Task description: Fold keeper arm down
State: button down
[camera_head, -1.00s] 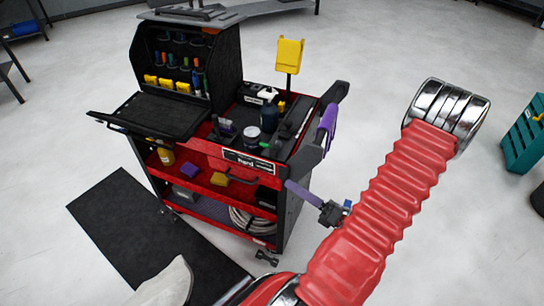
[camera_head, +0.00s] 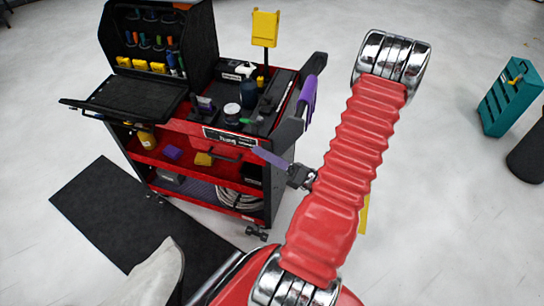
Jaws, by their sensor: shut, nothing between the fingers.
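The black and red cart (camera_head: 172,128) stands left of my arm. At its right end, a purple roll (camera_head: 308,97) hangs between two black brackets. The far black arm (camera_head: 315,65) sticks up and to the right and looks like the keeper arm, though I cannot tell for sure. My gripper (camera_head: 258,151) shows as slim purple fingers on a black wrist, partly behind my red arm. The fingers are shut and empty, pointing left across the cart's front right corner. They are below and left of the roll, apart from it. Whether they touch the cart cannot be told.
A black fold-out shelf (camera_head: 138,98) juts from the cart's left. A yellow holder (camera_head: 265,28) stands on a post above the top tray. Bottles and tools fill the tray. A black mat (camera_head: 100,225) lies on the floor.

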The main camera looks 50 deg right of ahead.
aim_at(250, 123)
jog(key=w+d+r, duration=0.2)
jog(key=w+r, duration=0.1)
jog(key=w, duration=0.2)
jog(key=shift+w+r, duration=0.15)
jog(key=shift+w, duration=0.25)
dwell(0.4)
jog(key=shift+r, duration=0.15)
